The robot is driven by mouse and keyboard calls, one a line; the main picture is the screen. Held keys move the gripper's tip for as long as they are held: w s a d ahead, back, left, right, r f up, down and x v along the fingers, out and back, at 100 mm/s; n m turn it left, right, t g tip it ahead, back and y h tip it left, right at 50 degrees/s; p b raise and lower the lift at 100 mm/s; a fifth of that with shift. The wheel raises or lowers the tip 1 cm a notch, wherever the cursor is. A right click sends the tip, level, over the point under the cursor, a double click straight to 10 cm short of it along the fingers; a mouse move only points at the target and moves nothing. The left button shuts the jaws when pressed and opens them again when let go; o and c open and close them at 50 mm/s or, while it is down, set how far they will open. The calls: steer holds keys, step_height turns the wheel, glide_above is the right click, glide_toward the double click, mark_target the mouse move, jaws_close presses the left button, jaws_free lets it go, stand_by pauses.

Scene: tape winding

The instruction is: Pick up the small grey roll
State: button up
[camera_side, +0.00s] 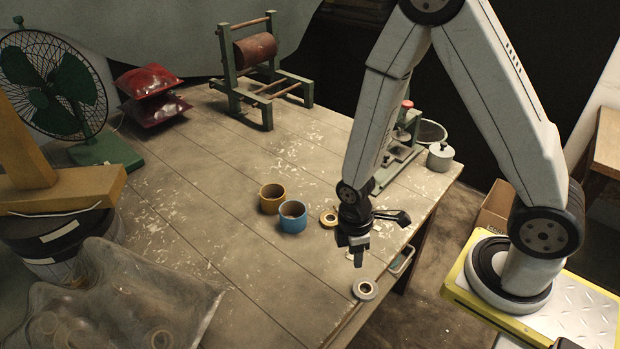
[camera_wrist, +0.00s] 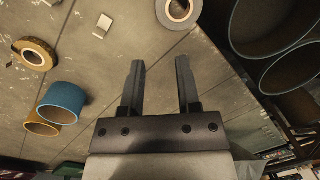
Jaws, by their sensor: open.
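The small grey roll (camera_side: 365,296) lies flat near the table's right front edge. It also shows at the top of the wrist view (camera_wrist: 194,16), partly cut off by the frame and beyond the fingertips. My gripper (camera_side: 358,256) is above the table, a little up and left of the grey roll in the side view. In the wrist view my gripper's fingers (camera_wrist: 160,66) are apart with only tabletop between them. Nothing touches the grey roll.
A small yellow roll (camera_side: 323,218), a blue roll (camera_side: 292,226) and an ochre roll (camera_side: 270,208) stand left of my gripper. A drawer handle (camera_side: 403,262) juts from the table edge. A clear bag (camera_side: 110,300) lies front left.

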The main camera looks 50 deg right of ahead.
mark_target(359, 282)
steer(key=n, duration=0.2)
steer(key=s+n, duration=0.1)
steer(key=n, duration=0.1)
steer(key=shift+s+f+t, duration=0.15)
steer(key=shift+t, duration=0.25)
steer(key=n, duration=0.3)
steer(key=shift+s+a+f, duration=0.1)
steer(key=shift+s, duration=0.25)
steer(key=shift+f, duration=1.3)
steer(key=shift+f, duration=0.1)
steer(key=shift+f, duration=2.5)
jaws_close()
